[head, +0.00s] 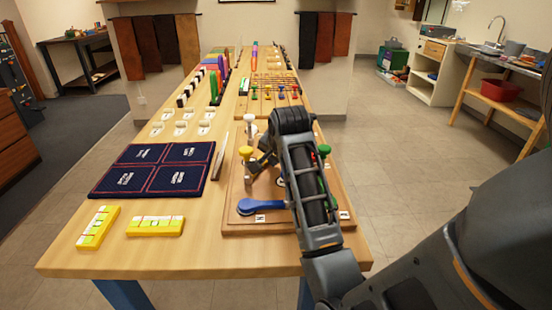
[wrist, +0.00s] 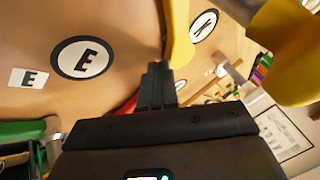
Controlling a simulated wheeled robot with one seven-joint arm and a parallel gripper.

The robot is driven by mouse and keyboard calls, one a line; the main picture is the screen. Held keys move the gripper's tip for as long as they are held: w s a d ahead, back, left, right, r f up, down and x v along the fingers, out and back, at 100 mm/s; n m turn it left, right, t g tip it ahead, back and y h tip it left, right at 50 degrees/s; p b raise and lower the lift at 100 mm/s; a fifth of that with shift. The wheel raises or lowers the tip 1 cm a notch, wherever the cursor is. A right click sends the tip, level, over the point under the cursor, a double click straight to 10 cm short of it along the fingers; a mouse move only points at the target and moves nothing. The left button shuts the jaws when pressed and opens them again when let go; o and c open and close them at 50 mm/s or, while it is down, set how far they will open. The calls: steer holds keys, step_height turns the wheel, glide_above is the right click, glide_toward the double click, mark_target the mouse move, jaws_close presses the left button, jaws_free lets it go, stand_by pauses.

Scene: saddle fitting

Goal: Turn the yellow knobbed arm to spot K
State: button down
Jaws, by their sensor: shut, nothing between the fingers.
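The yellow arm's knob (head: 245,152) stands on the wooden board in the head view. In the wrist view the yellow arm (wrist: 178,35) runs down from the top edge, and a large yellow knob (wrist: 287,50) is at upper right. My gripper (wrist: 158,75) is shut and empty, its fingertips close beside the yellow arm; I cannot tell whether they touch. A round spot marked K (wrist: 203,26) lies just right of the yellow arm. In the head view my arm hides the fingertips.
The board (head: 235,222) also carries a blue arm (head: 262,206), a green knob (head: 324,149) and a white knob (head: 249,118). A green part (wrist: 22,132) shows at lower left in the wrist view. Navy mats (head: 152,167) and yellow blocks (head: 155,226) lie left on the table.

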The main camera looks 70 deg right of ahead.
steer(key=shift+w+d+r+n+t+y+p, duration=0.15)
steer(key=shift+w+d+n+t+p, duration=0.1)
steer(key=shift+w+n+p, duration=0.3)
steer(key=shift+w+d+r+n+t+y+p, duration=0.15)
steer(key=shift+w+n+t+p, duration=0.15)
steer(key=shift+p, duration=0.4)
steer(key=shift+w+d+f+p, duration=0.1)
steer(key=shift+w+f+p, duration=0.05)
steer(key=shift+w+p, duration=0.3)
steer(key=shift+w+d+f+p, duration=0.1)
steer(key=shift+w+f+p, duration=0.05)
steer(key=shift+w+p, duration=0.2)
steer(key=shift+w, duration=0.15)
steer(key=shift+a+r, duration=0.1)
steer(key=v, duration=0.7)
steer(key=shift+a+r, duration=0.1)
steer(key=shift+r, duration=0.15)
